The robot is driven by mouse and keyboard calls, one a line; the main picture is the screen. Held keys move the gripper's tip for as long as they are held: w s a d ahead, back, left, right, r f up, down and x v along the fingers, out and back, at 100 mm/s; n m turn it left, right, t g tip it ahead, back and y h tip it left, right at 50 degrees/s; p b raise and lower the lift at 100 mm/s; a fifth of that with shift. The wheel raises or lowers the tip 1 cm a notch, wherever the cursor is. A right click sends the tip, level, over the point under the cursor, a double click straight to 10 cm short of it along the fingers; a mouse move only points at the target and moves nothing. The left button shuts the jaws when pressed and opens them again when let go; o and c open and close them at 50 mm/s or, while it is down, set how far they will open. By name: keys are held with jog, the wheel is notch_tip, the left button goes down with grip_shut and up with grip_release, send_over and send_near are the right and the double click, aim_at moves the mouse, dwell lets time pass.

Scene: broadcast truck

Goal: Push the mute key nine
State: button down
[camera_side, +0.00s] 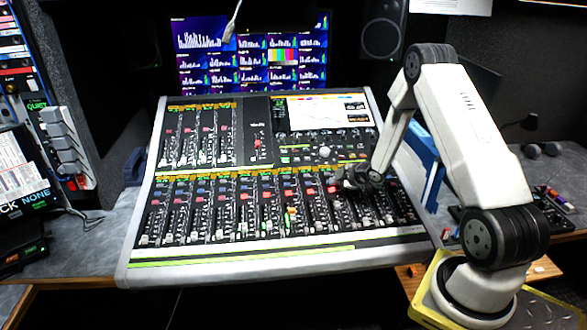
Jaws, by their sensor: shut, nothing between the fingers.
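The mixing console (240,258) has a lower bank of channel strips with a row of small red and blue keys across it. A red key (332,189) lies just left of my gripper (344,183). The key labels are too small to read, so I cannot tell which is mute key nine. My gripper is shut and empty, low over the right part of the lower bank. The fingertips are dark against the dark panel, and I cannot tell if they touch a key. The gripper and wrist hide part of the strips there.
Monitors (250,60) and a speaker (383,28) stand behind the console. A blue binder-like object (424,155) is close to my arm on the right. Small gear (560,200) lies on the right desk.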

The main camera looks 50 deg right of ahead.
aim_at(334, 196)
jog(key=shift+w+d+f, duration=0.1)
jog(key=shift+f, duration=0.8)
dwell(1.4)
jog(key=shift+r, duration=0.9)
jog(key=shift+r, duration=0.1)
jog(key=r, duration=0.5)
jog(key=shift+s+a+r, duration=0.35)
jog(key=shift+s+r, duration=0.05)
dwell(0.4)
jog(key=shift+a, duration=0.15)
